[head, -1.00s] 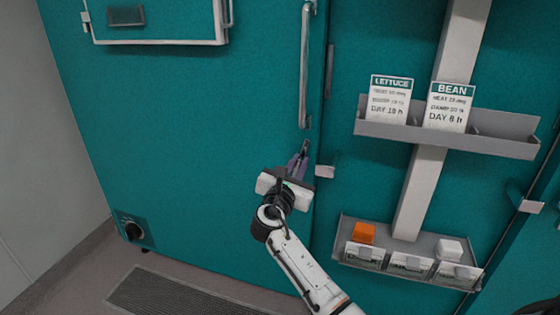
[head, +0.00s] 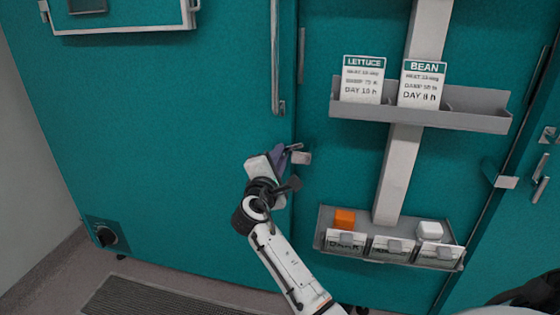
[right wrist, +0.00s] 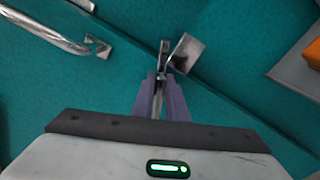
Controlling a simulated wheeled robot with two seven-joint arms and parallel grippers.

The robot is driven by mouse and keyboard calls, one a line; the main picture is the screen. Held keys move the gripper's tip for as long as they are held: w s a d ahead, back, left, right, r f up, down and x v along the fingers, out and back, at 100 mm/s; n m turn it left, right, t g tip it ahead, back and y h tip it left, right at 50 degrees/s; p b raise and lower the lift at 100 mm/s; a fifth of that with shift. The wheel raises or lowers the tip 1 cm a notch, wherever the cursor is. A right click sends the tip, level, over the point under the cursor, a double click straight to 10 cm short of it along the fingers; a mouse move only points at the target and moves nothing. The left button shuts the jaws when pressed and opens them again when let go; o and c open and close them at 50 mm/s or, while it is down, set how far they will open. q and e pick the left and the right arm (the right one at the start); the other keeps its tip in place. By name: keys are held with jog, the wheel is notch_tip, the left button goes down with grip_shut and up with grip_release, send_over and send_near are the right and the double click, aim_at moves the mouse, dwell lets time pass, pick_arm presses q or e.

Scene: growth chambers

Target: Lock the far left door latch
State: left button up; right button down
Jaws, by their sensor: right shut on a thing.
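The far left door (head: 190,130) is a teal chamber front. Its latch is a small metal lever (head: 294,147) at the door's right edge, below the long handle. The lever points right, towards the seam. A pale metal plate (head: 302,158) sits beside its tip, just across the seam. My right gripper (head: 284,153) has its purple fingers shut on the lever. In the right wrist view, the fingers (right wrist: 161,98) hold the lever (right wrist: 164,48), with the plate (right wrist: 187,53) close beside it. The fingers hide part of the lever. My left gripper is not in view.
The door handle (head: 275,60) runs above the latch. Right of the seam are a grey shelf (head: 470,118) with lettuce and bean cards, and a lower tray (head: 325,218) holding an orange block (head: 344,219) and a white block (head: 430,230). A floor grille (head: 140,300) lies below.

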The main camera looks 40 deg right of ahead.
jog(key=m+b, duration=0.2)
jog(key=m, duration=0.1)
jog(key=shift+f, duration=0.4)
jog(key=shift+m+b, duration=0.4)
jog(key=shift+m, duration=0.3)
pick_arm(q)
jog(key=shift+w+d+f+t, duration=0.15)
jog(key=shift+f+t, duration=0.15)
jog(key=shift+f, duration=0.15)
pick_arm(e)
jog(key=c, duration=1.8)
grip_release()
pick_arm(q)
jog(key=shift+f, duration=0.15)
pick_arm(e)
jog(key=shift+o, duration=0.2)
jog(key=shift+s, duration=0.1)
